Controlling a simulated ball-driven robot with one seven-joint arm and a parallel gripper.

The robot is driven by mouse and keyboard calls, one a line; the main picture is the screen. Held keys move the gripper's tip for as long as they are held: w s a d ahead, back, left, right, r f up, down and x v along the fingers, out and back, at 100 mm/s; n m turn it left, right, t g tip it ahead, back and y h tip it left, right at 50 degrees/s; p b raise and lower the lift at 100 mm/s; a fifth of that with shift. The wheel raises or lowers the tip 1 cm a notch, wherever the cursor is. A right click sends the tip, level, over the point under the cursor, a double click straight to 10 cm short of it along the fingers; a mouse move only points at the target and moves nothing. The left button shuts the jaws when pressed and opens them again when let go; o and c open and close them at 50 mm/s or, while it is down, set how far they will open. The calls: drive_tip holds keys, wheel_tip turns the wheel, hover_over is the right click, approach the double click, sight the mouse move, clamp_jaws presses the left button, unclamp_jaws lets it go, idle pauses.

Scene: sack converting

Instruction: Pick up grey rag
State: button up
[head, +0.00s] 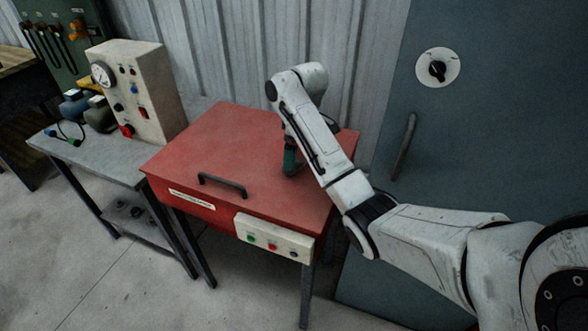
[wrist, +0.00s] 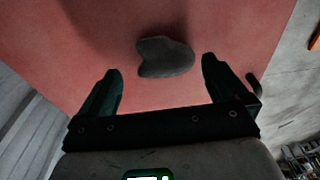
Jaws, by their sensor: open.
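The grey rag (wrist: 166,58) lies as a small dark, rounded heap on the red table top (wrist: 60,30). In the wrist view my gripper (wrist: 158,82) is open, with its two dark green fingers apart and the rag ahead of the gap between them. Nothing is between the fingers. In the head view my gripper (head: 290,165) points down over the right part of the red table (head: 215,135). The rag is hidden there behind my arm and gripper.
The red table has a black handle (head: 221,186) and a button panel (head: 273,238) in front. A grey bench (head: 100,155) with a gauge box (head: 135,90) stands at left. A corrugated wall is behind, and a grey cabinet (head: 480,130) with a handle stands close at right.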

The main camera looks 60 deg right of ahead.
drive_tip(key=f, duration=0.3)
drive_tip(key=f+p, duration=0.1)
drive_tip(key=shift+w+a+f, duration=0.15)
drive_tip(key=shift+w, duration=0.15)
drive_tip(key=c, duration=1)
drive_tip(key=shift+r+b, duration=0.3)
drive_tip(key=shift+r, duration=0.6)
drive_tip(key=shift+s+a+r+p, duration=1.35)
drive_tip(key=shift+s+r+p, duration=0.35)
drive_tip(key=shift+s+r, duration=0.2)
drive_tip(key=shift+s+a+r+p, duration=1.3)
drive_tip(key=shift+s+r+p, duration=0.4)
drive_tip(key=shift+s+r, duration=0.2)
drive_tip(key=shift+s+a+r+p, duration=1.35)
drive_tip(key=shift+s+r+p, duration=0.35)
drive_tip(key=shift+s+r, duration=0.2)
